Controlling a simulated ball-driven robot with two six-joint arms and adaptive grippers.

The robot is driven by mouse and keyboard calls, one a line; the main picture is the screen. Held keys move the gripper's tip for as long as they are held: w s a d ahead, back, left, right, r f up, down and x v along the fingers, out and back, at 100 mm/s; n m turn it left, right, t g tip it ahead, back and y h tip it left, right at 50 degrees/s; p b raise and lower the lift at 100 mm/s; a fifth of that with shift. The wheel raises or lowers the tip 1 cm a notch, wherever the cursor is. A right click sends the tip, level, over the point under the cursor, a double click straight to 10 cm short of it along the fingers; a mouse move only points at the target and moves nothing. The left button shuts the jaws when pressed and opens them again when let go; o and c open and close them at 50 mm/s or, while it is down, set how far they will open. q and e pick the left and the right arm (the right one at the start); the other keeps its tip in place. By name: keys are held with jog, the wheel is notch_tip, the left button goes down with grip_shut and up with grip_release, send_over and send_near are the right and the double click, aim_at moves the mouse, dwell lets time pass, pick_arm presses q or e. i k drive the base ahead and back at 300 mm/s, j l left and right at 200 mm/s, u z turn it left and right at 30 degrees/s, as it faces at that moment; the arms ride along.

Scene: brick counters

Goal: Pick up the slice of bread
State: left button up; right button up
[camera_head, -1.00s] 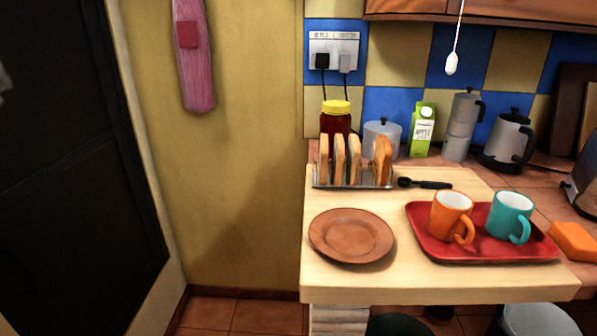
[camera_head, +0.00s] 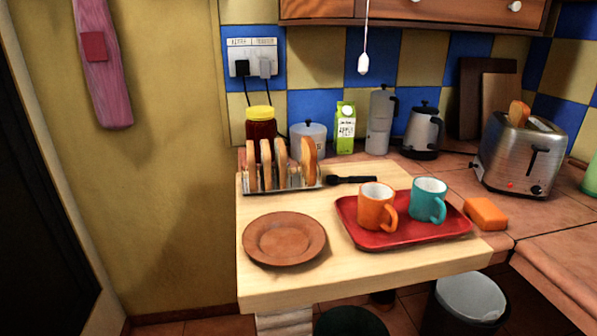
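Several slices of bread (camera_head: 281,163) stand upright in a metal toast rack (camera_head: 283,190) at the back left of the wooden counter. The rightmost slice (camera_head: 309,160) leans a little. Another slice of bread (camera_head: 518,113) sticks out of the top of the silver toaster (camera_head: 517,160) on the tiled counter at the right. Neither of my grippers shows in the head view.
A brown plate (camera_head: 284,238) lies in front of the rack. A red tray (camera_head: 405,233) holds an orange mug (camera_head: 375,207) and a teal mug (camera_head: 428,200). A jar (camera_head: 261,128), a juice carton (camera_head: 345,128) and a kettle (camera_head: 422,131) stand behind. An orange block (camera_head: 485,213) lies right of the tray.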

aim_at(520, 112)
jog(key=z, duration=1.25)
